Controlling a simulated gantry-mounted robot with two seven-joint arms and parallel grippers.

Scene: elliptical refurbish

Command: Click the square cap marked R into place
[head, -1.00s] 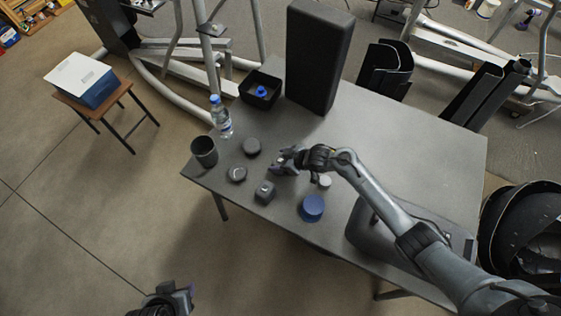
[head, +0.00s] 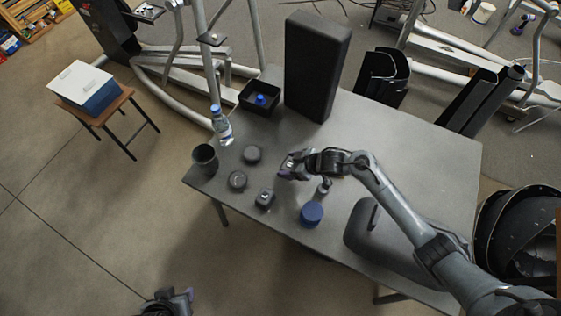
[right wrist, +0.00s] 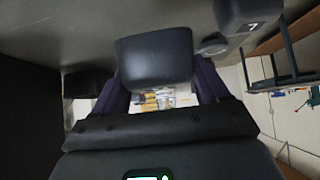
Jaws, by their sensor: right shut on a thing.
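My right gripper (head: 287,170) is shut on a small dark square cap (head: 289,163), above the middle of the grey table. A small light mark shows on the cap, too small to read in the head view. In the right wrist view the dark square cap (right wrist: 153,58) sits between the two fingers, with its blank side toward the camera. Another dark square piece (head: 265,199) with a light mark stands on the table, left of and nearer than the gripper. My left gripper (head: 170,301) is at the bottom edge, away from the table; its jaws are unclear.
Two dark round pieces (head: 237,180) (head: 252,154), a dark cup (head: 205,158) and a water bottle (head: 221,126) stand at the table's left.

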